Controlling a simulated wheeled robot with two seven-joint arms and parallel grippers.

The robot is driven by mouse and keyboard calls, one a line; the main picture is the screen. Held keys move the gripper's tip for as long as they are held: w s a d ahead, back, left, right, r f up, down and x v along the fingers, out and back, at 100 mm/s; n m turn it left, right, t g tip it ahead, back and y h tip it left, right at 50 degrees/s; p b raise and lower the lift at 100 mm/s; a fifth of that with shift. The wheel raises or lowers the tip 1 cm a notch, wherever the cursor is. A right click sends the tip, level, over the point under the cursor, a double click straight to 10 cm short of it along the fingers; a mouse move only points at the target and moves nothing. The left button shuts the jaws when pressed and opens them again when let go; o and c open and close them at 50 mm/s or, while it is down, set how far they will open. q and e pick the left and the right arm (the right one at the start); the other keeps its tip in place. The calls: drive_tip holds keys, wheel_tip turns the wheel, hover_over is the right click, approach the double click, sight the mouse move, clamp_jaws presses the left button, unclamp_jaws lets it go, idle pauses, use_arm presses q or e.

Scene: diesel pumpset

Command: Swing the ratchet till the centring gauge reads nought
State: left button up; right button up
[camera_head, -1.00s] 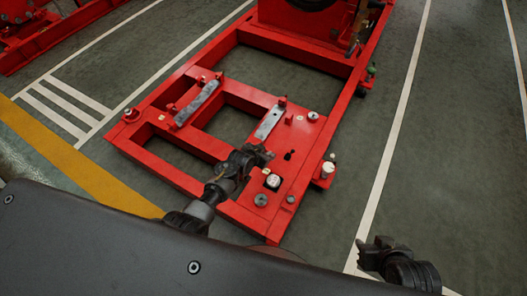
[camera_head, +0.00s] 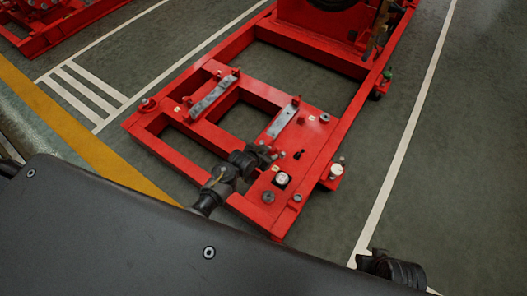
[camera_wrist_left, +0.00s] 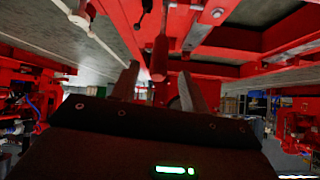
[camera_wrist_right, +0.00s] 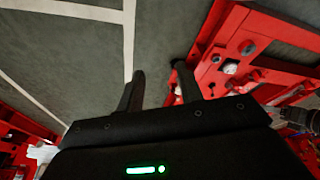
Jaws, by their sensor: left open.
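A white-faced round dial (camera_head: 282,179), which looks like the centring gauge, sits on the red base frame (camera_head: 262,212). Its reading is too small to make out. It also shows in the right wrist view (camera_wrist_right: 230,67). My left gripper (camera_head: 264,154) is over the frame, left of and beyond the dial. In the left wrist view its fingers are apart, with a red handle-shaped piece (camera_wrist_left: 160,58) between or beyond them. I cannot tell whether this is the ratchet, or whether they touch. My right gripper (camera_wrist_right: 160,80) is open and empty over the floor, right of the frame.
Two grey metal pads (camera_head: 283,121) (camera_head: 213,97) lie on the frame's crossbars. A red machine (camera_head: 325,25) stands at its far end. A white-capped fitting (camera_head: 336,170) stands on its right edge. The green floor (camera_head: 455,150) to the right is clear apart from painted lines.

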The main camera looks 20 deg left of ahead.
use_arm(q)
drive_tip(key=p+v, duration=0.1)
drive_tip(key=v, duration=0.3)
drive_tip(key=shift+s, duration=0.1)
use_arm(e)
drive_tip(key=x, duration=0.3)
drive_tip(key=shift+s+f, duration=0.25)
